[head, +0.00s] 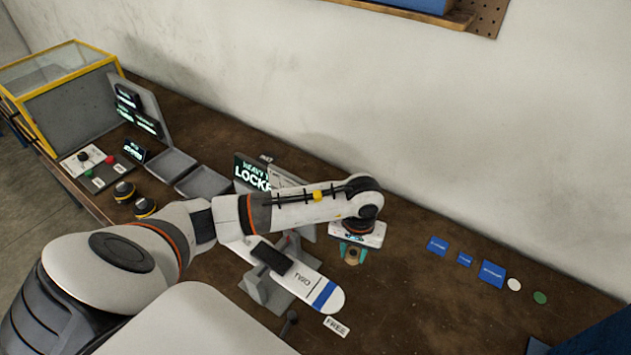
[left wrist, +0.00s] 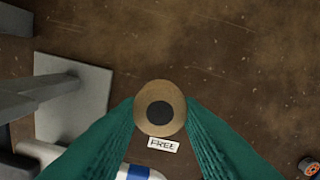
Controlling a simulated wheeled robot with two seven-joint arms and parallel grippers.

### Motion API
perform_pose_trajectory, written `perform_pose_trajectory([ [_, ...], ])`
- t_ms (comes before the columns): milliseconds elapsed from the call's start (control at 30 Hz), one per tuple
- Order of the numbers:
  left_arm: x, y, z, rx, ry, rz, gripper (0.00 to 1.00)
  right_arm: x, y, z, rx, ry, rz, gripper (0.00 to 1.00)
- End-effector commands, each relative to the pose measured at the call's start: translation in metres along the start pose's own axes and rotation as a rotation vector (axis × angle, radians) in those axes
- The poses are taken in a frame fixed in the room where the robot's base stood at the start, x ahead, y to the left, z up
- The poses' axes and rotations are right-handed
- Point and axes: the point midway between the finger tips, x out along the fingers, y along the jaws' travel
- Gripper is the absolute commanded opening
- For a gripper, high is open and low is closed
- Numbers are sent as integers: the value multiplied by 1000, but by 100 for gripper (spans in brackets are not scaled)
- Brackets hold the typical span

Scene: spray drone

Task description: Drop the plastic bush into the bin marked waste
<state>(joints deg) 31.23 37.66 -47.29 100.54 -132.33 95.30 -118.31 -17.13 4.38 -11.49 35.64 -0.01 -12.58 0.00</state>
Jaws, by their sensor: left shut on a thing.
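A tan ring-shaped bush (left wrist: 142,116) with a dark centre sits between the teal fingertips of my left gripper (left wrist: 160,112) in the left wrist view. My left gripper (head: 350,252) is shut on the bush and points down over the brown bench. The bush also shows small between the fingers in the head view (head: 352,257). No bin marked waste can be made out in either view. My right gripper is not in view.
A grey stand with a white and blue drone arm (head: 322,290) is beside my left gripper, near a FREE label (head: 337,327). Blue patches (head: 491,273) lie to the right. Grey trays (head: 203,183) and a yellow-framed case (head: 65,95) are at left. A dark blue shape (head: 595,338) fills the lower right corner.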

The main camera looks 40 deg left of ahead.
Motion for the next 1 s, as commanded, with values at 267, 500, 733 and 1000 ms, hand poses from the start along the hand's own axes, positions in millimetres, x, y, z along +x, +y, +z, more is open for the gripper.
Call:
perform_pose_trajectory([
  [267,47,0,-1,0,3,0,11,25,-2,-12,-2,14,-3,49],
  [500,74,0,-1,0,2,0,11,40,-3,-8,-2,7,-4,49],
  [733,101,0,0,0,0,-1,11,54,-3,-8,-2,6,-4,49],
  [1000,100,0,0,1,-1,1,11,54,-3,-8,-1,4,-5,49],
])
